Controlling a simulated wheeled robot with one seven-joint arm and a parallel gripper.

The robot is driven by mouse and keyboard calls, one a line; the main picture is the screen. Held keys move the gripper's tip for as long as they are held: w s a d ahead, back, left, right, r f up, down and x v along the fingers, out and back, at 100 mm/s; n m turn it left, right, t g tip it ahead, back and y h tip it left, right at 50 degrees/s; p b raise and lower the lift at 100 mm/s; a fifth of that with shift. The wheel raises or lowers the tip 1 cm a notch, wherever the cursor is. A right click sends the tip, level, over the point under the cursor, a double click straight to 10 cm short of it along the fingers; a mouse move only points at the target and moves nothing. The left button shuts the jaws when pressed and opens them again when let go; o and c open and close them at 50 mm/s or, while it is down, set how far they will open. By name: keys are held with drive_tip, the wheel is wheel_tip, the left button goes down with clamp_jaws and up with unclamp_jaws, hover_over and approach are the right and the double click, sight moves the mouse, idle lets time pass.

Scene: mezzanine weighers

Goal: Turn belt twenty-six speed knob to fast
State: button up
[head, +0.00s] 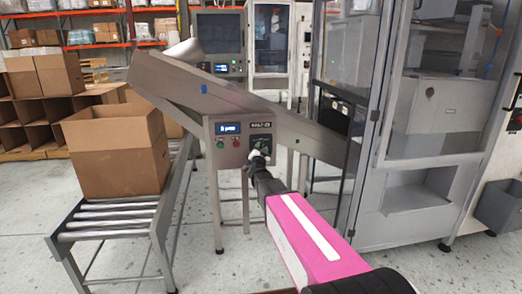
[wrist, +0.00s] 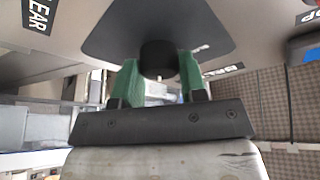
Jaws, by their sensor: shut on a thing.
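The belt's control panel (head: 228,160) is on the grey machine ahead, with a small lit display (head: 227,128) and a dark label plate that seems to read BELT-26 (head: 261,127). The black round speed knob (wrist: 158,58) sits on a dark plate (wrist: 110,25) in the wrist view. My gripper (wrist: 159,75) has its green fingers on both sides of the knob, shut on it. In the head view my gripper (head: 258,160) reaches the panel's right part and hides the knob. The knob's pointer and the setting it shows are hidden.
A green button (head: 220,144) and a red button (head: 236,142) sit left of my gripper. A sloped chute (head: 190,85) rises above the panel. A roller conveyor (head: 115,218) with an open cardboard box (head: 118,160) stands left. A glass-doored cabinet (head: 400,190) stands close on the right.

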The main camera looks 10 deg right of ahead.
drive_tip(key=o, duration=0.9)
drive_tip(key=v, duration=1.1)
drive_tip(key=shift+d, duration=0.1)
